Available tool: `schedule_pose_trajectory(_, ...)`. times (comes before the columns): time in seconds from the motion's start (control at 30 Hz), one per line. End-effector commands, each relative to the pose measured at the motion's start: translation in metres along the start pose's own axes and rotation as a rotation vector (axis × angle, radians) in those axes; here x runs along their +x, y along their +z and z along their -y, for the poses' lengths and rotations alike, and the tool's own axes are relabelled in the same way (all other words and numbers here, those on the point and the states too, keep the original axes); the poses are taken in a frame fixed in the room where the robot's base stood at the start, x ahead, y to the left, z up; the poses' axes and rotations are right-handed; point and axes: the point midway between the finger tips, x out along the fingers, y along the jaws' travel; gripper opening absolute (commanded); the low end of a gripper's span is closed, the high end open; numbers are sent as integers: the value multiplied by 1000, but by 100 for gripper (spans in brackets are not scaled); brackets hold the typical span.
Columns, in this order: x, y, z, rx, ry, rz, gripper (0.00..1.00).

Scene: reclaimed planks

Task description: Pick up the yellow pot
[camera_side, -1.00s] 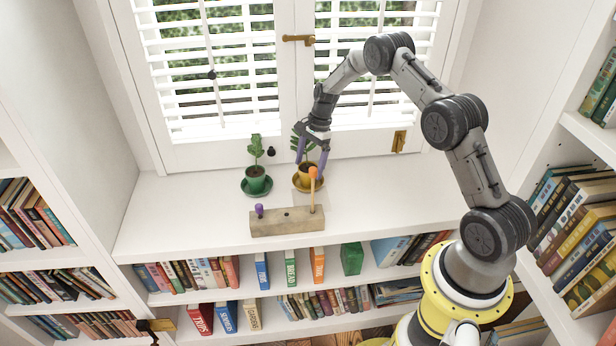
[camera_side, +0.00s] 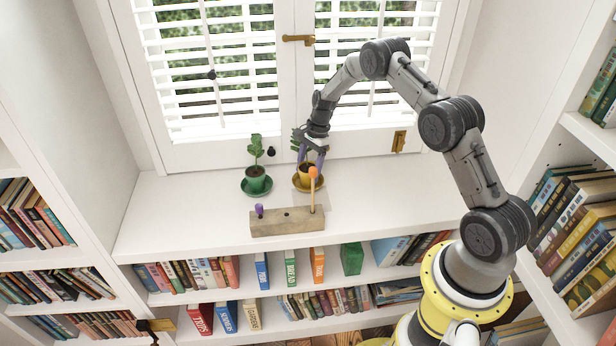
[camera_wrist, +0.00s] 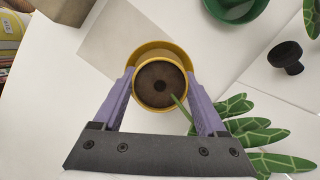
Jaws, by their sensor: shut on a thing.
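The yellow pot (camera_side: 305,170) holds dark soil and a leafy green plant, and stands at its yellow saucer (camera_side: 299,186) on the white window shelf. In the wrist view the pot (camera_wrist: 160,84) is seen from above, with its saucer (camera_wrist: 158,45) showing beyond its rim and the leaves (camera_wrist: 240,120) toward the lower right. My gripper (camera_side: 311,161) is shut on the pot, its purple fingers on either side of it. The gripper also fills the lower wrist view (camera_wrist: 160,90). I cannot see a clear gap between pot and saucer.
A green pot (camera_side: 256,173) with a plant stands on a green saucer to the left. A wooden block (camera_side: 275,222) with an orange-topped stick (camera_side: 312,185) and a purple knob (camera_side: 259,209) lies in front. A black knob (camera_wrist: 287,55) is nearby. The shelf's right side is clear.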

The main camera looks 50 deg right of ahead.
Motion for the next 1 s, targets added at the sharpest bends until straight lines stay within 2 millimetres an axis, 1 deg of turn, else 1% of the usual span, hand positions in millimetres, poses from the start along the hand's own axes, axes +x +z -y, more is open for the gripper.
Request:
schedule_pose_trajectory(0.37,-6,1,1,-1,-4,-1,0)
schedule_pose_trajectory(0.47,-14,4,2,-2,-5,-1,0)
schedule_pose_trajectory(0.57,-27,7,2,-2,-6,-2,0)
schedule_pose_trajectory(0.6,-34,9,2,-2,-7,-2,0)
schedule_pose_trajectory(0.67,-42,12,-7,0,-4,-1,0)
schedule_pose_trajectory(0.73,-53,17,-17,-1,-5,-1,0)
schedule_pose_trajectory(0.93,-93,32,-53,-1,-6,-1,0)
schedule_pose_trajectory(1.0,-96,35,-70,1,-3,0,0)
